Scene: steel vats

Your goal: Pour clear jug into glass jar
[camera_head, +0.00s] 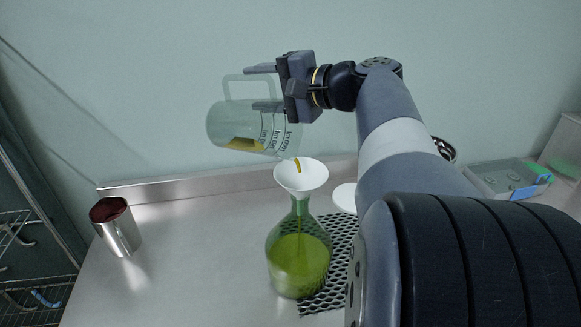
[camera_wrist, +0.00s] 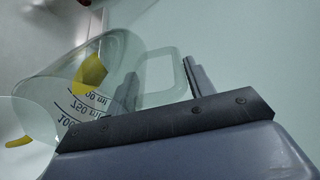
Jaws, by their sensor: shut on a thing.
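The clear jug (camera_head: 228,122) is tilted far over in the air, its mouth toward the right, with a little yellow liquid inside. My gripper (camera_head: 268,80) is shut on it near the handle. The jug also shows in the wrist view (camera_wrist: 110,62), with volume marks and yellow liquid. A white funnel (camera_head: 301,176) sits in the neck of the glass jar (camera_head: 298,262), just below the jug's mouth. A short yellow streak shows at the funnel, and a thin stream runs down inside the jar. The jar stands upright and holds green liquid.
A steel cup (camera_head: 120,232) with a dark red top stands at the left. A black perforated mat (camera_head: 335,285) lies by the jar. A white round thing (camera_head: 345,197), a steel bowl (camera_head: 444,148) and a grey-green device (camera_head: 505,180) are at the right. The front left counter is clear.

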